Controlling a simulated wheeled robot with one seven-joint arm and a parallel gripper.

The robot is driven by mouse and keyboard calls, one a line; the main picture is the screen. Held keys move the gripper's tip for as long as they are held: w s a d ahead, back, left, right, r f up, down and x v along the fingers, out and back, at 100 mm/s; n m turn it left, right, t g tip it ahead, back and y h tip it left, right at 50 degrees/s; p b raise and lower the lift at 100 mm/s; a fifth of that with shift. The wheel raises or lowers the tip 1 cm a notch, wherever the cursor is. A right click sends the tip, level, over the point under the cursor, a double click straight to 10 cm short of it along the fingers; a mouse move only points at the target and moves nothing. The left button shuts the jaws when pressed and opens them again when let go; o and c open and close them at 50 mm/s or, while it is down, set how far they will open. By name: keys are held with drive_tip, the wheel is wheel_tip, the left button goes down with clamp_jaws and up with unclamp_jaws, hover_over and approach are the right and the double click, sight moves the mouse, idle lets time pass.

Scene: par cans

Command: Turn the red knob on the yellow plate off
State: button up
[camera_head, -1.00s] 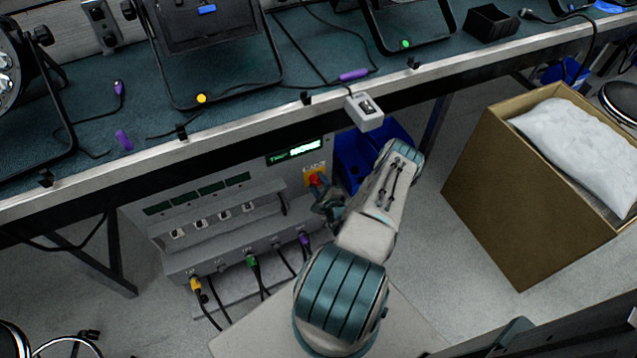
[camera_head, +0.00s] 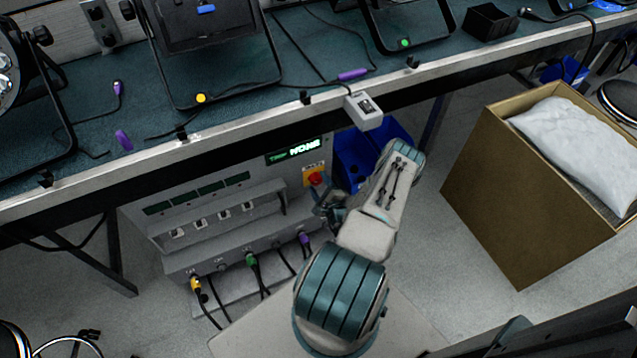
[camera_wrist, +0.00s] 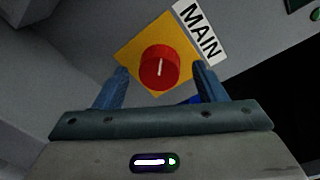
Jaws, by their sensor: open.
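The red knob (camera_head: 315,178) sits on the yellow plate (camera_head: 306,171) at the right side of the grey power box's front, under the bench. In the wrist view the red knob (camera_wrist: 159,69) shows a white pointer line standing nearly upright. The yellow plate (camera_wrist: 130,50) lies behind it, beside a white label reading MAIN (camera_wrist: 199,30). My gripper (camera_wrist: 160,78) is open, with one blue finger on each side of the knob's lower part in the picture. The fingers appear apart from the knob. In the head view my gripper (camera_head: 326,205) is just below the knob, partly hidden by my arm.
The grey box (camera_head: 215,215) has a green display (camera_head: 292,151), small switches and several plugged cables along its lower ledge. The bench edge (camera_head: 240,122) and a hanging grey switch box (camera_head: 364,111) are above. Blue bins (camera_head: 352,165) and a cardboard box (camera_head: 520,200) stand at right.

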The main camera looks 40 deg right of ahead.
drive_tip(key=p+v, duration=0.1)
drive_tip(key=v, duration=1.1)
drive_tip(key=shift+s, duration=0.4)
